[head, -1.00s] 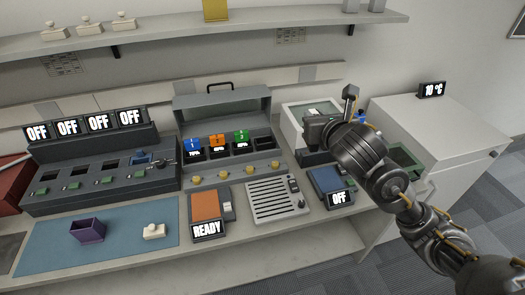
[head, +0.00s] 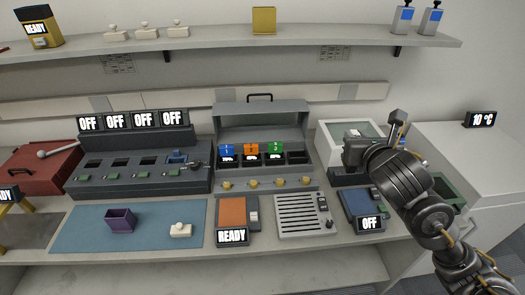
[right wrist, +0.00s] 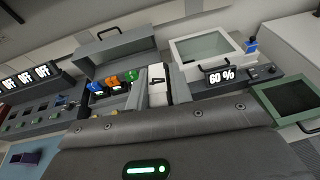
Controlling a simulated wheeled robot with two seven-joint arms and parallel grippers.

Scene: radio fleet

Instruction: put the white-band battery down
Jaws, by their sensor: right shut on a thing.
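My right gripper (head: 358,152) is in the head view at the right, in front of the white lidded box. In the right wrist view the gripper (right wrist: 157,90) is shut on the white-band battery (right wrist: 156,73), whose white top with a dark mark shows between the fingers. The battery's lower part is hidden. The grey battery case (head: 262,135) stands open to the left, holding a blue battery 1 (head: 227,152), an orange battery 2 (head: 250,151) and a green battery 3 (head: 275,149). Its fourth slot (head: 297,157) looks dark and empty. My left gripper is not in view.
The white box (head: 328,150) shows 60 % in the wrist view. In front are an orange pad reading READY (head: 232,210), a grilled grey unit (head: 302,214) and a blue pad reading OFF (head: 358,203). A blue mat (head: 80,228) lies front left. A shelf (head: 230,43) runs above.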

